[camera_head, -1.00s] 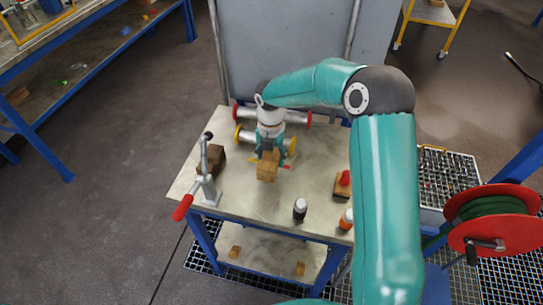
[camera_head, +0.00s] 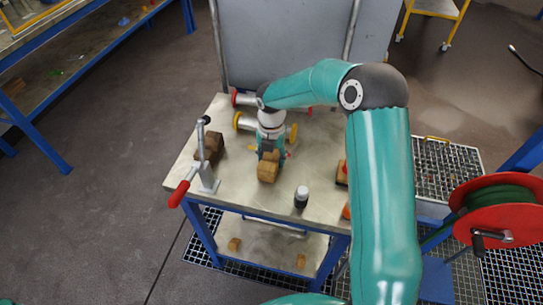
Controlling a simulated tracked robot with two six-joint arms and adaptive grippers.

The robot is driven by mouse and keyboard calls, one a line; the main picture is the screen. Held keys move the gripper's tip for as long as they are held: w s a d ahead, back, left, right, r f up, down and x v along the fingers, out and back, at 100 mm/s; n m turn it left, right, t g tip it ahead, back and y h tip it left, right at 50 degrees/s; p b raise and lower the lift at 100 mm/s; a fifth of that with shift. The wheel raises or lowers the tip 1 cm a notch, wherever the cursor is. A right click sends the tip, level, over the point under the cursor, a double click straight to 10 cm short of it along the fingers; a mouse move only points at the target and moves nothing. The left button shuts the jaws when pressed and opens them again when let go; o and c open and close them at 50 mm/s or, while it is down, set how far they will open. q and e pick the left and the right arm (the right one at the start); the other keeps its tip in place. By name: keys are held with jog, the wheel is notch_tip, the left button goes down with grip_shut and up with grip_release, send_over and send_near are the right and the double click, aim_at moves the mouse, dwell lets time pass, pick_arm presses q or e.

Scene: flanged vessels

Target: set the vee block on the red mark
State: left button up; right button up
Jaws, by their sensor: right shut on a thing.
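A light brown block (camera_head: 268,171), which I take for the vee block, is in my right gripper (camera_head: 269,156) over the middle of the table. The gripper is shut on it and points down. I cannot tell whether the block touches the tabletop. A small bit of red (camera_head: 288,154), perhaps part of the red mark, shows just right of the gripper; the rest is hidden behind the gripper or block. My left gripper is not in view.
A dark brown block (camera_head: 211,147) stands left beside a toggle clamp with a red handle (camera_head: 178,194). Flanged pipes with red and yellow flanges (camera_head: 239,121) lie behind the gripper. A white-capped dark bottle (camera_head: 301,197) stands front right. The table's front middle is clear.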

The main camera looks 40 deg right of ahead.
jog(key=shift+f, duration=0.3)
dwell(0.5)
jog(key=o, duration=1.3)
